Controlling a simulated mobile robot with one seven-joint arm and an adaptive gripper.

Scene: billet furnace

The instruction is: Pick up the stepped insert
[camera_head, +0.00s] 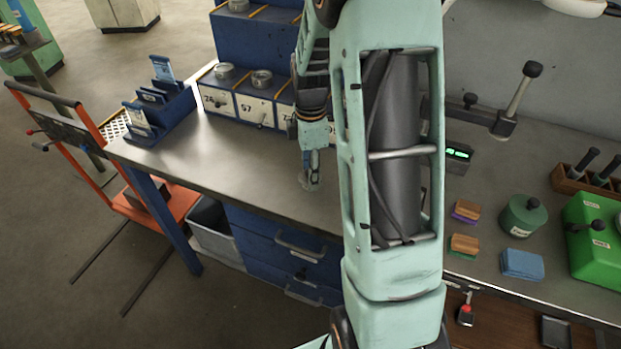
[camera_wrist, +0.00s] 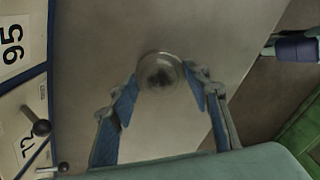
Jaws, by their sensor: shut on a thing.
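The stepped insert (camera_wrist: 160,72) shows in the wrist view as a round grey metal piece with a darker centre. It sits between the fingertips of my gripper (camera_wrist: 163,84), which is shut on it. In the head view my gripper (camera_head: 312,172) points down over the steel bench top (camera_head: 240,165), left of my arm. A small part of the insert (camera_head: 307,183) shows at the fingertips, close to the bench top. I cannot tell whether it touches the bench.
A blue rack with numbered labels (camera_head: 255,108) stands behind my gripper and holds round metal pieces (camera_head: 262,78). A blue card holder (camera_head: 165,112) is at the left. Right of my arm are a green canister (camera_head: 523,215), blue cloths (camera_head: 521,264) and brushes. The bench left of my gripper is clear.

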